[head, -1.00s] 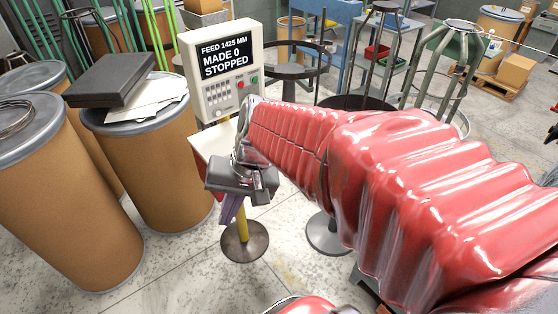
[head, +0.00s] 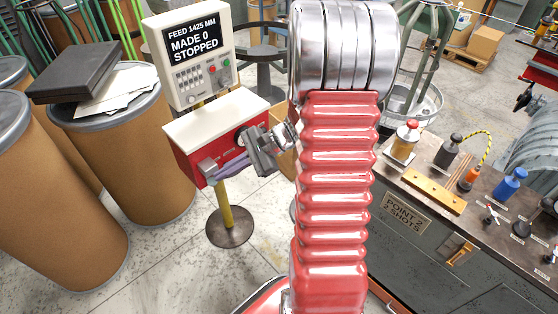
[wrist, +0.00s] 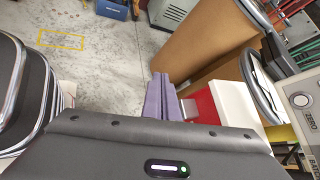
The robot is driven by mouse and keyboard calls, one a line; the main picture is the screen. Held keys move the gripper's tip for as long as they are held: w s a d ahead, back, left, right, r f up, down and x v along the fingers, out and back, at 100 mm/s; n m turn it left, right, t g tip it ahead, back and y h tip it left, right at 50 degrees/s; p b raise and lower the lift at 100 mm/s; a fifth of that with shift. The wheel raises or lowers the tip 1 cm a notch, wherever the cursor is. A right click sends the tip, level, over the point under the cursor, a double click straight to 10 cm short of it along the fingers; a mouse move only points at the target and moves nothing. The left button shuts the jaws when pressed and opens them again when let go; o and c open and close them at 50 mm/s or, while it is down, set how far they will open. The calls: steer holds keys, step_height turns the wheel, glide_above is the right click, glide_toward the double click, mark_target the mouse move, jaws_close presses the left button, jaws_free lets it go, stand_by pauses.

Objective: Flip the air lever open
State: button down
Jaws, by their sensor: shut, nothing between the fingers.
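I cannot make out the air lever for certain in either view. A red machine box with a white top (head: 215,130) stands on a yellow post, with a small grey part (head: 207,168) at its front left corner. My gripper (head: 213,180) is in front of the red box, its purple fingers pointing left and down, close to that grey part. Whether they touch it I cannot tell. In the wrist view the purple fingers (wrist: 160,77) are together with nothing between them, and the red and white box (wrist: 222,108) is to their right.
A display panel (head: 195,55) reading "FEED 1425 MM MADE 0 STOPPED" rises behind the box. Brown drums (head: 135,160) stand to the left. My red-sleeved arm hides the middle.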

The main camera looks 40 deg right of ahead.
steer(key=s+d+f+m+t+h, duration=0.1)
steer(key=d+f+m+t+h, duration=0.3)
steer(key=d+f+m, duration=0.5)
steer(key=s+d+f+m+t+h, duration=0.2)
steer(key=d+f+m+t+h, duration=0.2)
steer(key=d+f+m, duration=0.5)
steer(key=d+f+t, duration=0.1)
steer(key=d+f, duration=0.3)
steer(key=d, duration=0.5)
steer(key=shift+s+t, duration=0.3)
steer(key=shift+t, duration=0.1)
steer(key=w+a+f, duration=0.1)
steer(key=w+f, duration=0.1)
steer(key=w, duration=0.8)
steer(key=shift+s+d+r, duration=0.15)
steer(key=shift+r, duration=0.55)
steer(key=shift+s+d+r, duration=0.1)
steer(key=shift+d+r, duration=0.05)
steer(key=shift+r, duration=0.6)
steer(key=shift+s+d+r, duration=0.15)
steer(key=shift+r, duration=0.55)
